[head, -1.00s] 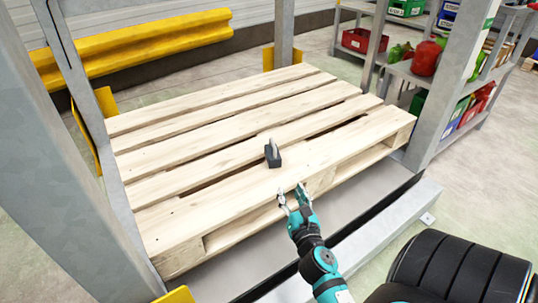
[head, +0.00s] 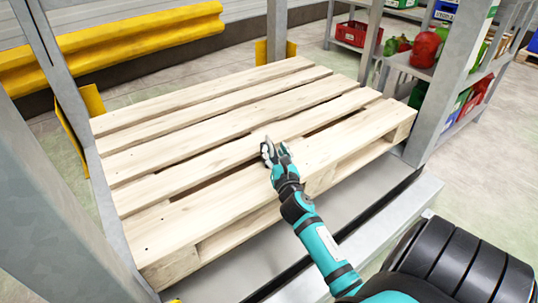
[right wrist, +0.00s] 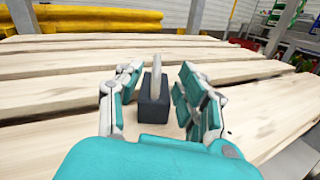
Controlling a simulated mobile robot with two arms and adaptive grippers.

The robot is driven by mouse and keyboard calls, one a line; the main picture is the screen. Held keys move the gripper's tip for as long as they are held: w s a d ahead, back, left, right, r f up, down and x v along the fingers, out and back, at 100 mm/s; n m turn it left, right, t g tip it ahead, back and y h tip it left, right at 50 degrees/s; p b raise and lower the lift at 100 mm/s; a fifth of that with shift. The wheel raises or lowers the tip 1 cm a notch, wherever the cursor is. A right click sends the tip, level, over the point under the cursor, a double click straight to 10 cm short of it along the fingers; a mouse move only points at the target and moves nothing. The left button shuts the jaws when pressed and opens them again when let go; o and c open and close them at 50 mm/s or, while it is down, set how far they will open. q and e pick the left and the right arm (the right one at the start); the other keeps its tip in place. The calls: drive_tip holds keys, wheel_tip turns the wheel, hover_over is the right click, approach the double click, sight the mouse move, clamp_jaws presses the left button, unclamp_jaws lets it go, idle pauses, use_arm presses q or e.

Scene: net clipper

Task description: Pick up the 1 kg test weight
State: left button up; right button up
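The test weight (right wrist: 153,88) is a dark grey block with a pale upright handle on top. It stands upright on the wooden pallet (head: 175,232). In the right wrist view it sits between the two fingers of my right gripper (right wrist: 160,95), nearer the left finger. The right gripper is open, with a clear gap to the right finger; whether the left finger touches the block I cannot tell. In the head view my right gripper (head: 270,153) covers most of the weight. My left gripper is not in view.
A grey post (head: 60,190) stands at the left and another (head: 440,85) at the right of the pallet. Shelves with a red crate (head: 355,36) and red and green containers are at the back right. A yellow barrier (head: 120,45) runs behind. The rest of the pallet top is bare.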

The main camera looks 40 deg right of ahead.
sight(272, 147)
drive_tip(key=b+x, duration=0.1)
drive_tip(key=x, duration=0.2)
drive_tip(key=b+x, duration=0.1)
drive_tip(key=x, duration=0.1)
drive_tip(key=shift+w+a+f+b, duration=0.1)
drive_tip(key=shift+a+f+b, duration=0.05)
drive_tip(key=shift+f+b, duration=0.15)
drive_tip(key=shift+w+r, duration=0.15)
clamp_jaws()
drive_tip(key=shift+r, duration=0.15)
